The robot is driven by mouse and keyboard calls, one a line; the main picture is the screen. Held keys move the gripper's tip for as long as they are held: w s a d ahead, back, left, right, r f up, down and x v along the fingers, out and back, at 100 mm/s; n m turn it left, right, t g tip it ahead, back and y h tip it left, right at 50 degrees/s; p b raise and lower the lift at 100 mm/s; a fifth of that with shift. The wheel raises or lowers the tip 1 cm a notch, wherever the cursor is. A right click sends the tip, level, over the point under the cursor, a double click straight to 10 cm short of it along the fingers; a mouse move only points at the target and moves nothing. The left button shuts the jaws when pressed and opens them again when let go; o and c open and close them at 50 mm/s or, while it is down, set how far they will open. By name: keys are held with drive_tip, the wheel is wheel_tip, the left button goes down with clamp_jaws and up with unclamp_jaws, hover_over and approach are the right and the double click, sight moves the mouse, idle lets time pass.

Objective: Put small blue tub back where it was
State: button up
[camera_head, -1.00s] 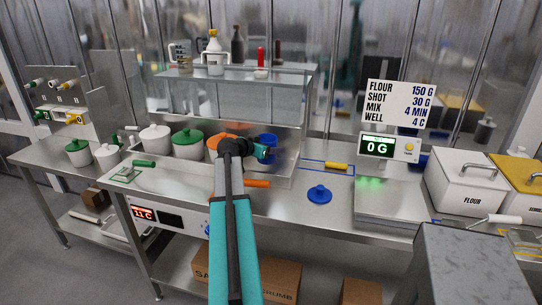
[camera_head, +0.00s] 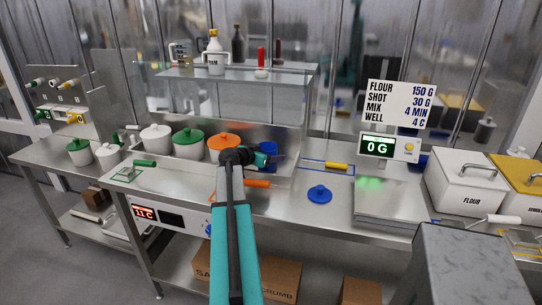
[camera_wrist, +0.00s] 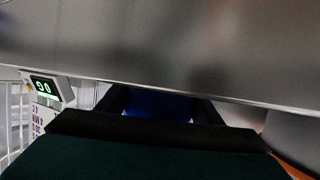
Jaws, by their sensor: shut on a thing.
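The small blue tub (camera_head: 269,148) is at the right end of the row of tubs, in front of the steel back panel under the shelf. My gripper (camera_head: 267,158) is shut on it. In the wrist view the dark blue tub (camera_wrist: 158,104) shows between the dark fingers, partly hidden by them. I cannot tell whether its base touches the counter. A blue lid with a knob (camera_head: 319,194) lies apart on the counter, to the right and nearer.
An orange-lidded tub (camera_head: 223,142) stands close left of my gripper, with green and white tubs further left. An orange-handled tool (camera_head: 256,183) lies in front. A yellow-handled tool (camera_head: 336,166) and the scale (camera_head: 388,205) are to the right. The steel shelf (camera_head: 240,80) is above.

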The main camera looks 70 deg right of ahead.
drive_tip(key=shift+f, duration=0.15)
drive_tip(key=o, duration=1.4)
drive_tip(key=shift+r, duration=0.25)
drive_tip(key=b+v, duration=0.2)
drive_tip(key=v, duration=1)
drive_tip(key=shift+f, duration=0.1)
